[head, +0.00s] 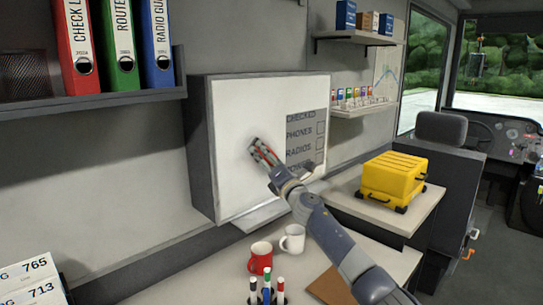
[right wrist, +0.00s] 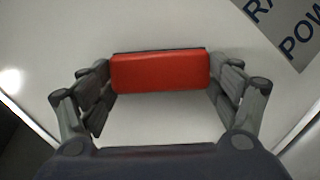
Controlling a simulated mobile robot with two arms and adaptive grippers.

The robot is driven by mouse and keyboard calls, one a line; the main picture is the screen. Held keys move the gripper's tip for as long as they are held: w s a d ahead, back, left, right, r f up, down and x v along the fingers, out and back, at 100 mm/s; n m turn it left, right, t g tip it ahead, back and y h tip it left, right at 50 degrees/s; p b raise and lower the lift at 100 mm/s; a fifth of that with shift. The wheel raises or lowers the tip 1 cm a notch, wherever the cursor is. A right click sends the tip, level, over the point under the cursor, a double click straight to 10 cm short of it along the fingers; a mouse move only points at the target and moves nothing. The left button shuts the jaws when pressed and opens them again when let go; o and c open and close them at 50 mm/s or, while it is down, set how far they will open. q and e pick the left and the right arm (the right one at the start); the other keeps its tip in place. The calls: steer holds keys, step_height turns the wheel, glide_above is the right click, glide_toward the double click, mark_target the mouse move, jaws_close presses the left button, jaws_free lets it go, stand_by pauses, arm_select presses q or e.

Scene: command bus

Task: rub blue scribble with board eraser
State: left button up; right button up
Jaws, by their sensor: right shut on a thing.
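The whiteboard (head: 262,98) is a white panel in a grey frame on the wall; it also fills the right wrist view (right wrist: 160,25). My right gripper (head: 260,150) is at the middle of the board. In the right wrist view my right gripper (right wrist: 160,80) is shut on the red board eraser (right wrist: 160,73), with a finger at each end. The eraser's dark far edge faces the board and appears to be against it or very close. No blue scribble shows on the visible board; any mark under the eraser is hidden. My left gripper is not in view.
A grey printed checklist (head: 306,136) is on the board's right side. Below are a red mug (head: 260,257), a white mug (head: 293,240) and a marker holder (head: 266,295). A yellow case (head: 391,176) stands on the right counter. Binders (head: 118,45) sit on the upper left shelf.

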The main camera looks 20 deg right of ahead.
steer(key=shift+s+a+p, duration=0.5)
steer(key=shift+a+p, duration=0.15)
steer(key=shift+a, duration=0.75)
steer(key=shift+s+a+p, duration=0.55)
steer(key=shift+a+p, duration=0.05)
steer(key=shift+a, duration=0.85)
steer(key=shift+s+a+p, duration=0.5)
steer(key=shift+a+p, duration=0.15)
steer(key=shift+a, duration=0.75)
steer(key=shift+s+a+p, duration=0.2)
steer(key=shift+s+a, duration=0.1)
steer(key=shift+a, duration=0.5)
steer(key=shift+s+a+p, duration=0.2)
steer(key=shift+s+a, duration=0.05)
steer(key=shift+a, duration=0.55)
steer(key=shift+s+a+p, duration=0.2)
steer(key=shift+s+a, duration=0.1)
steer(key=shift+a, duration=0.5)
steer(key=shift+s+d+p, duration=0.2)
steer(key=shift+s+p, duration=0.3)
steer(key=shift+s+d+p, duration=0.3)
steer(key=shift+s, duration=0.45)
steer(key=shift+s+d+p, duration=0.25)
steer(key=shift+s+p, duration=0.1)
steer(key=shift+s, duration=0.45)
steer(key=shift+s+d+p, duration=0.3)
steer(key=shift+s, duration=0.45)
